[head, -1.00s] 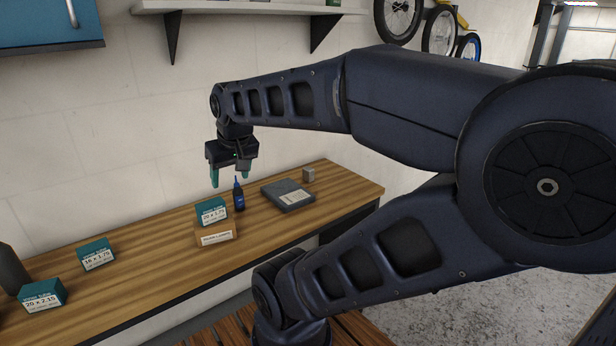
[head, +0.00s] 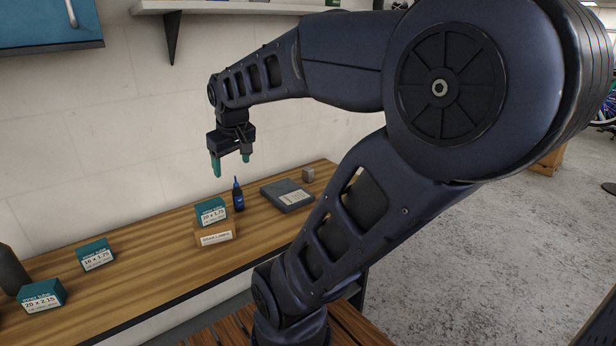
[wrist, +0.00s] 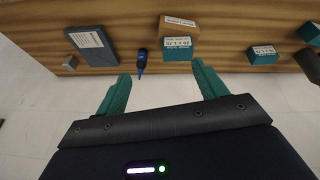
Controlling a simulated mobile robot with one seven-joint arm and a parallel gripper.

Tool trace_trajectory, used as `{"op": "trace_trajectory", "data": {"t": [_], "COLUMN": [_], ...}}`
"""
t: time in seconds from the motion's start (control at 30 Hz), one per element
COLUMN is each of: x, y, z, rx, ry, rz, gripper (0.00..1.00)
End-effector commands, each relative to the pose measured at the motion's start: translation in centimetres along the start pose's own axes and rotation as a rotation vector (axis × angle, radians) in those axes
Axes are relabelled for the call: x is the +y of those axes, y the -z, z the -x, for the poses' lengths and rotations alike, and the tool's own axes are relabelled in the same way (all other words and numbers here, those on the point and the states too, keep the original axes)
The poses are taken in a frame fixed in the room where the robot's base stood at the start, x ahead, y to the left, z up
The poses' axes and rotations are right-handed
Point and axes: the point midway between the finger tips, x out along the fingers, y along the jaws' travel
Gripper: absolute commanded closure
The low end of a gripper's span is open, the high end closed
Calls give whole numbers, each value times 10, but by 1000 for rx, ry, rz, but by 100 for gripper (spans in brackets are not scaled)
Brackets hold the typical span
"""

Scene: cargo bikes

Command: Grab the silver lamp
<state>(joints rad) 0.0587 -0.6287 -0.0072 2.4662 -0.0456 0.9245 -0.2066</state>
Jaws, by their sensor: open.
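A small silver-grey block (head: 308,175) stands at the far right end of the wooden bench, against the wall side. It is the only silver thing I see and may be the lamp; it is too small to be sure. It also shows at the left of the wrist view (wrist: 71,63). My gripper (head: 231,162) hangs above the bench, left of the silver block and clear of it. Its teal fingers are apart with nothing between them, as the wrist view also shows (wrist: 160,76).
A blue-capped dark bottle (head: 238,195) and a grey flat case (head: 287,195) stand between my gripper and the silver block. A teal tube box (head: 211,212) and cardboard box (head: 215,236) are nearby. More teal boxes (head: 96,255) sit left. A shelf (head: 235,8) hangs above.

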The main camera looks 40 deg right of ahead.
Motion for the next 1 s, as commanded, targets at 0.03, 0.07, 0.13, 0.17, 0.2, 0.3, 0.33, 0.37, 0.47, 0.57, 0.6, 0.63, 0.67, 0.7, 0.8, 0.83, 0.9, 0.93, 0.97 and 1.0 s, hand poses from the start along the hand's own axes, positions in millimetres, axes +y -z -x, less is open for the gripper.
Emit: {"op": "trace_trajectory", "data": {"t": [0.03,0.07,0.13,0.17,0.2,0.3,0.33,0.37,0.47,0.57,0.6,0.63,0.67,0.7,0.8,0.83,0.9,0.93,0.97,1.0], "x": [11,17,31,37,46,69,76,83,107,132,143,150,158,169,197,205,225,233,242,253], "y": [11,17,30,36,43,61,65,70,85,99,103,107,110,114,122,125,129,130,131,133], "z": [-5,-7,-13,-16,-20,-31,-35,-38,-52,-67,-74,-79,-84,-91,-110,-115,-129,-135,-142,-150], "rx": [-14,-20,-34,-41,-51,-75,-84,-92,-120,-152,-165,-174,-184,-199,-233,-243,-268,-279,-290,-304], "ry": [-11,-19,-34,-40,-48,-66,-70,-75,-88,-96,-99,-100,-102,-102,-102,-102,-98,-96,-93,-90], "rz": [35,62,122,149,186,275,302,328,417,507,544,571,598,634,724,752,817,844,873,911], "gripper": [29,29,29,29,29,29,29,29,29,29,29,29,29,29,29,29,29,29,29,29]}}
